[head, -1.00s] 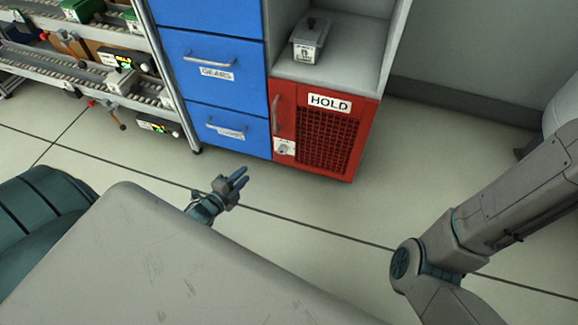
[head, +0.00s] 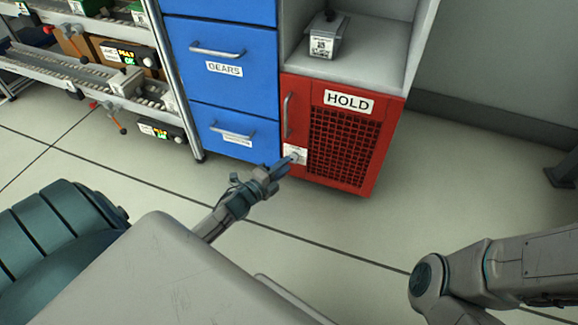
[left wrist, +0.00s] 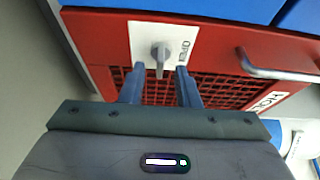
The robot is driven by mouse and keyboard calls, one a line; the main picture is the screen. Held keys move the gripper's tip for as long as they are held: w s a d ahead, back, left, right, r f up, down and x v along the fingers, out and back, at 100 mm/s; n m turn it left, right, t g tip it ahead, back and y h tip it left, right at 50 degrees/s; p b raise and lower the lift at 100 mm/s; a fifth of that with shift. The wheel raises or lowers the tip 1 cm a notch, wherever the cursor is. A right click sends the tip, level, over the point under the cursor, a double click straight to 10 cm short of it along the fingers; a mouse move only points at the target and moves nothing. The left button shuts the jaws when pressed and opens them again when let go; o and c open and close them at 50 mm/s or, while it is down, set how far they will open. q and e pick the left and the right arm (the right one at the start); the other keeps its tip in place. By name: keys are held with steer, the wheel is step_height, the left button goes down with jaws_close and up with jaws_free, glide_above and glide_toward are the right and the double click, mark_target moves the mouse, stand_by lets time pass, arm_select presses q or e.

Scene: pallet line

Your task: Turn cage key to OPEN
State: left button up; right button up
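The red cage (head: 385,140) with the HOLD sign has a white key plate (head: 290,150) at its lower left. In the left wrist view, the grey key (left wrist: 160,57) sits on the white plate (left wrist: 180,32), with the word OPEN beside it. The key's grip points away from that word, toward my gripper. My left gripper (head: 285,165) is at the plate. In the left wrist view, its fingers (left wrist: 160,72) are open, one on each side of the key's end, with visible gaps. Whether the key is fully between them in depth, I cannot tell. My right gripper is out of view.
A cage door handle (head: 287,115) stands above the key plate; it also shows in the left wrist view (left wrist: 275,68). Blue drawers (head: 225,65) adjoin on the left. A labelled container (head: 323,38) stands on the shelf above. The floor in front is clear.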

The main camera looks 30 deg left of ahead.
arm_select(q)
steer(key=shift+w+d, duration=0.15)
steer(key=shift+w, duration=0.55)
steer(key=shift+w+d, duration=0.1)
steer(key=shift+w, duration=0.55)
steer(key=shift+c, duration=0.2)
jaws_close()
steer(key=shift+f, duration=0.1)
steer(key=shift+d+f+n+t+y+p, duration=0.1)
steer(key=shift+n+t+y+p, duration=0.8)
steer(key=shift+n, duration=2.8)
steer(key=shift+d+f+n+t+y+b, duration=0.1)
steer(key=shift+n+t+y+b, duration=0.25)
steer(key=shift+n+y, duration=2.35)
steer(key=shift+d+n+t+y+p, duration=0.1)
steer(key=shift+n+t+y+p, duration=0.5)
steer(key=shift+n, duration=4.4)
